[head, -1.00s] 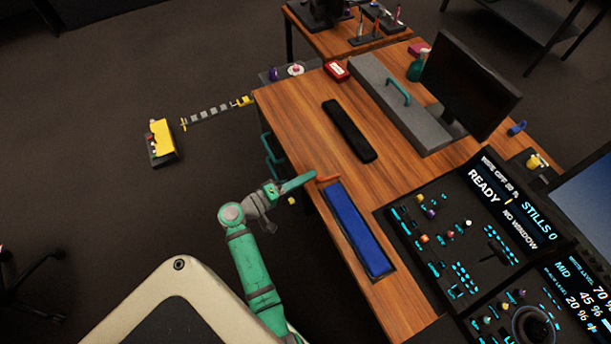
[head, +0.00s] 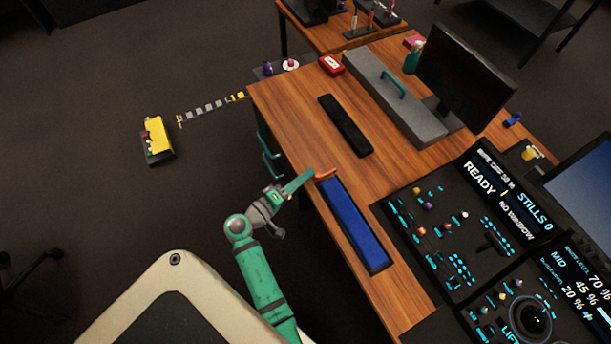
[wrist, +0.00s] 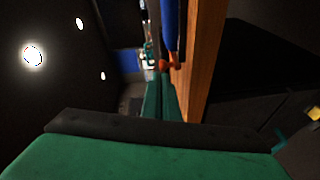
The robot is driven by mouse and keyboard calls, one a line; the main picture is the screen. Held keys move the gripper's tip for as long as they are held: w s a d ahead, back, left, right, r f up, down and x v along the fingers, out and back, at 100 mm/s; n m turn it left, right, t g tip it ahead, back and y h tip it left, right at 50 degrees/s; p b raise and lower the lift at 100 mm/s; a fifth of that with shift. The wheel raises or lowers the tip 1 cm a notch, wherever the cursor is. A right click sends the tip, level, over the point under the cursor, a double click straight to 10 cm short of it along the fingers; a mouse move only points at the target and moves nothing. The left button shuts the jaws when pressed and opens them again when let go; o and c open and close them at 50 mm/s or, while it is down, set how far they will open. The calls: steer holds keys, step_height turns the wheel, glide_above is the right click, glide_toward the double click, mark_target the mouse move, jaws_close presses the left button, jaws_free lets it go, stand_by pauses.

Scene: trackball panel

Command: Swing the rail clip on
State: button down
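An orange piece, which looks like the rail clip (head: 326,173), sits at the left edge of the wooden desk, by the far end of the blue pad (head: 352,222). It also shows in the wrist view as an orange clip (wrist: 169,65) just past my fingertips. My green gripper (head: 312,174) reaches in from the left, with its tips at or touching the clip's left end. In the wrist view the two fingers (wrist: 164,78) lie close together and look shut. I cannot tell whether any of the clip is pinched between them.
A black pad (head: 346,125) lies farther back on the desk (head: 310,125). A grey block with a green handle (head: 393,85) and a monitor (head: 465,80) stand beyond it. A control panel (head: 450,230) fills the right.

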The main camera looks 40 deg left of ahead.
steer(key=s+a+r, duration=0.1)
steer(key=s+a, duration=0.4)
steer(key=s, duration=0.5)
steer(key=shift+s+r, duration=0.25)
steer(key=shift+r, duration=0.05)
